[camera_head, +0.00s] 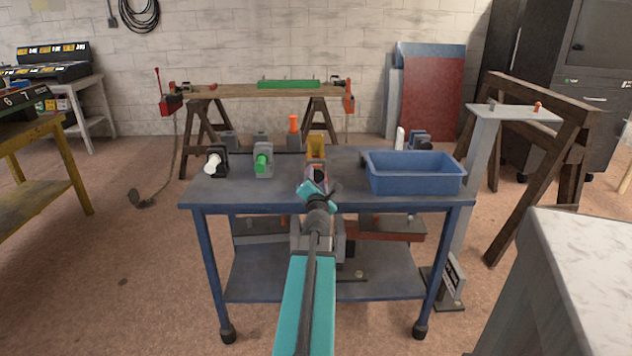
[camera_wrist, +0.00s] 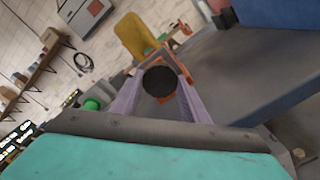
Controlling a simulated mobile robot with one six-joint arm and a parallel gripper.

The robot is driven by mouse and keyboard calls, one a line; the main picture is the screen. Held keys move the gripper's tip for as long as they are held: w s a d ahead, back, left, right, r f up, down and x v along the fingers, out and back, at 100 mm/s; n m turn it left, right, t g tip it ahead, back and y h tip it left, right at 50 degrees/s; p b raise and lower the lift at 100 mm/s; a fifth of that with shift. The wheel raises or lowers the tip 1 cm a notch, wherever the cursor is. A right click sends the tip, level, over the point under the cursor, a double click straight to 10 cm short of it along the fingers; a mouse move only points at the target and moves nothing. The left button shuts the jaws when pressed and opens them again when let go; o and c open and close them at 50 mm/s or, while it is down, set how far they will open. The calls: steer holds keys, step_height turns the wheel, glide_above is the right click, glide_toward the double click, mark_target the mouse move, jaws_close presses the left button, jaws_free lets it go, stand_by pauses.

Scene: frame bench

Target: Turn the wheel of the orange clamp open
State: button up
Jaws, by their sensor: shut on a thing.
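The orange clamp (camera_wrist: 193,68) stands on the blue workbench, just beyond my gripper in the wrist view. Its dark round wheel (camera_wrist: 160,83) faces the wrist camera. My gripper (camera_wrist: 160,92) has its two pale purple fingers on either side of this wheel and is shut on it. In the head view my gripper (camera_head: 315,180) reaches over the front middle of the bench and hides most of the clamp and the wheel. How far the wheel is turned cannot be told.
On the bench (camera_head: 330,202), a blue bin (camera_head: 415,183) stands right of my gripper. A yellow-orange upright piece (camera_head: 316,147) is behind it. Green (camera_head: 262,162), white (camera_head: 213,163) and orange-red (camera_head: 294,124) handled fixtures stand left and behind. A pale counter (camera_head: 585,255) is at front right.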

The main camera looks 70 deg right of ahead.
steer(key=shift+n, duration=0.6)
steer(key=o, duration=1.1)
steer(key=shift+c, duration=0.2)
